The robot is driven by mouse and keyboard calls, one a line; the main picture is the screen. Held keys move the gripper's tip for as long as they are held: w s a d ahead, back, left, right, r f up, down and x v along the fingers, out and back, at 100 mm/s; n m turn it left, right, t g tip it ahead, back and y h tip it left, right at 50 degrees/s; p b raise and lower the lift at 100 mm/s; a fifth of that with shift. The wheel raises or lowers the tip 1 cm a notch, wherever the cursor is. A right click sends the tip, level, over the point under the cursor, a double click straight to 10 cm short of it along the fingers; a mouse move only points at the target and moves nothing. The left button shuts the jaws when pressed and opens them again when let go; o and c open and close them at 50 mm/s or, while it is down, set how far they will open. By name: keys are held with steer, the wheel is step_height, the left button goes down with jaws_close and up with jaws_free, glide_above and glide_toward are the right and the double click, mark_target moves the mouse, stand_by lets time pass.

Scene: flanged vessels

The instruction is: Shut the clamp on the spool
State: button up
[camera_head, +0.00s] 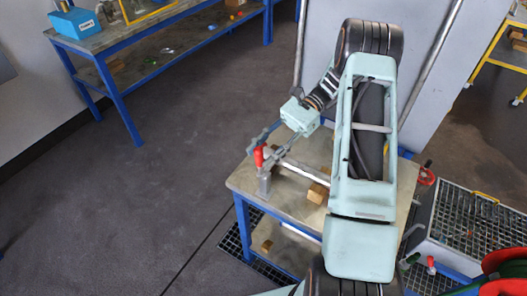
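A grey clamp (264,184) with a red handle (259,156) stands upright at the left corner of the workbench. A pale metal tube, likely the spool (306,172), runs from beside the clamp toward the right, partly behind my arm. My gripper (262,153) reaches down-left to the clamp. Its two fingers are spread, with the red handle between or just below their tips. Contact with the handle is too small to tell. The clamp's jaw is too small to make out.
The workbench (240,184) has a blue frame and a lower shelf. Wooden blocks (317,194) lie near the tube. A grey panel stands behind my arm. A grating-topped unit (475,220) is at the right. Another bench (98,42) is upper left; the floor between is clear.

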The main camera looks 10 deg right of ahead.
steer(key=v, duration=0.7)
steer(key=shift+d, duration=0.2)
steer(key=shift+w, duration=0.1)
steer(key=shift+c, duration=0.2)
